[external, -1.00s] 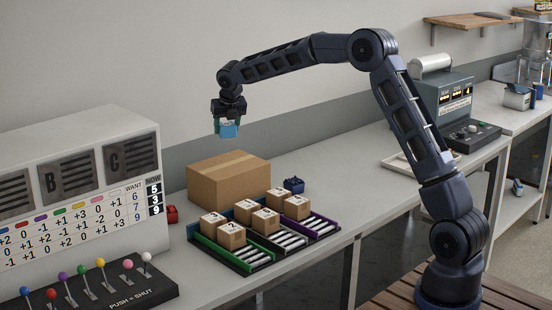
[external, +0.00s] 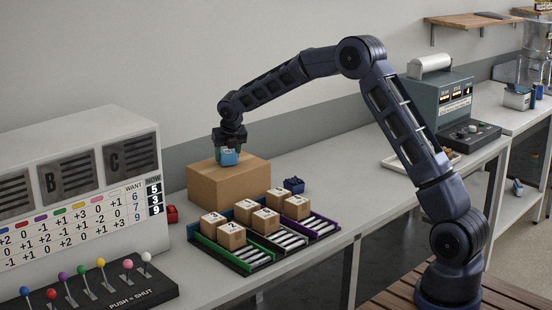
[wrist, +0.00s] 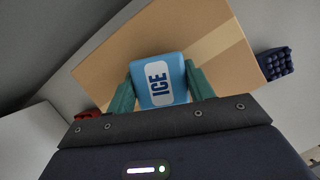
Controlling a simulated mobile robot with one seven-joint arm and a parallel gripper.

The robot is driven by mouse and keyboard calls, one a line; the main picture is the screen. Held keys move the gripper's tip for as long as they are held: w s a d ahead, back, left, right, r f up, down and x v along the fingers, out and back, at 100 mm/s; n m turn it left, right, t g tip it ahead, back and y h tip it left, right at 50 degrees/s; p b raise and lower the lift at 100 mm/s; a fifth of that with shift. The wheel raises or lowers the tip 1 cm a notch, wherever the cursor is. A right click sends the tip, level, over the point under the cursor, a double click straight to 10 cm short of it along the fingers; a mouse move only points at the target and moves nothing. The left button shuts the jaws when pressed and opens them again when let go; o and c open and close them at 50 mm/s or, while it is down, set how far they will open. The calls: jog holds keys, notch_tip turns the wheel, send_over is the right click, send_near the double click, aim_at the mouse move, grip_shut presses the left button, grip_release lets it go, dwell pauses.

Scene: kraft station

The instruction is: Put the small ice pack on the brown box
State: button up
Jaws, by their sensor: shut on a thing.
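The small ice pack (external: 228,158) is blue with a white label reading ICE. It shows large in the wrist view (wrist: 158,80), between the two green fingers. My gripper (external: 229,148) points down and is shut on the ice pack. The brown box (external: 228,187) is a large closed carton with a tape strip, standing on the bench. In the wrist view the box (wrist: 110,68) lies right behind the ice pack. The ice pack is over the box top, at or very near its surface; I cannot tell whether they touch.
Several small cartons (external: 233,236) sit on coloured roller lanes (external: 290,239) in front of the box. A dark blue item (external: 294,185) stands right of the box and a red one (external: 171,214) left. A lever panel (external: 85,290) is at left.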

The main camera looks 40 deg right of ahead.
jog(key=shift+f, duration=0.1)
jog(key=o, duration=1)
jog(key=v, duration=1.1)
jog(key=s+d+r+m, duration=0.3)
jog(key=s+r+m, duration=0.6)
jog(key=s, duration=0.6)
jog(key=s+d+r+m, duration=0.2)
jog(key=s+m, duration=0.5)
jog(key=s, duration=0.8)
jog(key=s+d+r+m, duration=0.25)
jog(key=s+m, duration=0.45)
jog(key=s, duration=0.8)
jog(key=s+f+m, duration=0.2)
jog(key=s+m, duration=0.1)
jog(key=s, duration=0.1)
jog(key=s+d+f+m+y, duration=0.1)
jog(key=s+f+m, duration=0.1)
jog(key=s, duration=0.3)
jog(key=s+f+m, duration=0.2)
jog(key=s+m, duration=0.1)
jog(key=s, duration=0.2)
jog(key=shift+s+d+m+y, duration=0.1)
jog(key=shift+d+m+y, duration=0.05)
jog(key=shift+m+y, duration=0.2)
